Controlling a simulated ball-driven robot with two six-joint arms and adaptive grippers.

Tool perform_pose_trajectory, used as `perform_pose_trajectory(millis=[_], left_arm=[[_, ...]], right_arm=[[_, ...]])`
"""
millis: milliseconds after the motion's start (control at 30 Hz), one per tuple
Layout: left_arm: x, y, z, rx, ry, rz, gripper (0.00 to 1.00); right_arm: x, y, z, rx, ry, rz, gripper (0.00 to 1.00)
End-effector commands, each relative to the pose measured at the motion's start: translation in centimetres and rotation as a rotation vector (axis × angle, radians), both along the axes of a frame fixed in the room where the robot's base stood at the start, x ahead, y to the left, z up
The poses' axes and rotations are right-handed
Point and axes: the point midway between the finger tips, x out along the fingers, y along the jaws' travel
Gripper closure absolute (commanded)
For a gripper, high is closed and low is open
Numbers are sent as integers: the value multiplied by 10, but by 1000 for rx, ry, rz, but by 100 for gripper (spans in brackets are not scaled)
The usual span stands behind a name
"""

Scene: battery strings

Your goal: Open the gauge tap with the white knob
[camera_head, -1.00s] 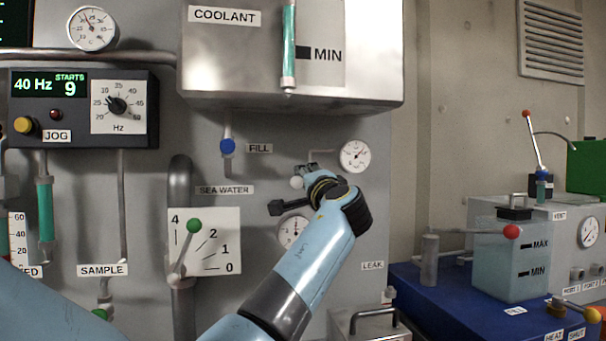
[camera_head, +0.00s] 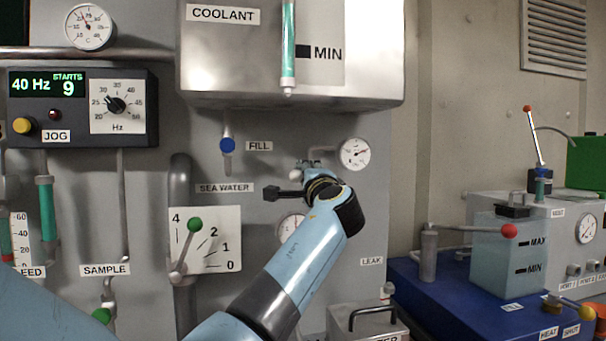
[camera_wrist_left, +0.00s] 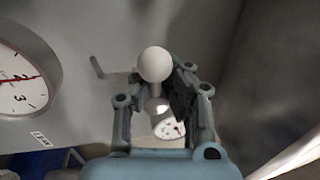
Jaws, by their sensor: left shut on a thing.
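The white knob (camera_head: 295,175) shows just left of my left gripper (camera_head: 311,168), below a thin pipe near the round gauge (camera_head: 355,154) on the grey panel. In the left wrist view the white knob (camera_wrist_left: 154,64) is a ball on a short stem, between the fingertips of my left gripper (camera_wrist_left: 159,80). The fingers are shut on it. The tap's body is mostly hidden behind the gripper. A large gauge (camera_wrist_left: 18,82) with a red needle is at the left of the wrist view. My right gripper is not in view.
A second gauge (camera_head: 291,227) is partly covered by my left arm. The blue knob (camera_head: 227,145) at FILL and the green-knobbed lever (camera_head: 194,224) are to the left. The coolant tank (camera_head: 250,85) overhangs above. A red-knobbed lever (camera_head: 510,231) stands at the right.

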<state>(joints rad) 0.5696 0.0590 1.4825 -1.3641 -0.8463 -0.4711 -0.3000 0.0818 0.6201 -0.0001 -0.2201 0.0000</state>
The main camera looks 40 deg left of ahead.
Motion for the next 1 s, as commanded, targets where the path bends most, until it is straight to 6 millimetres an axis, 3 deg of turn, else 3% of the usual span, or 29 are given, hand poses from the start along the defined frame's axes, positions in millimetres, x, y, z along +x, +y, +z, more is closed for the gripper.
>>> perform_pose_trajectory(millis=[33,100,333,667,1000], left_arm=[[2,-5,-15,-15,21,-11,100],[2,-5,-15,-15,21,-11,85],[1,-4,-11,-12,16,-7,57],[-3,-8,-10,-9,12,-5,57],[-37,-50,-22,-13,13,-9,57]], right_arm=[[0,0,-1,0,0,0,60],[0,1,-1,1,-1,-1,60],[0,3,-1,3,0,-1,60],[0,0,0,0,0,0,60],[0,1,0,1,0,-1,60]])
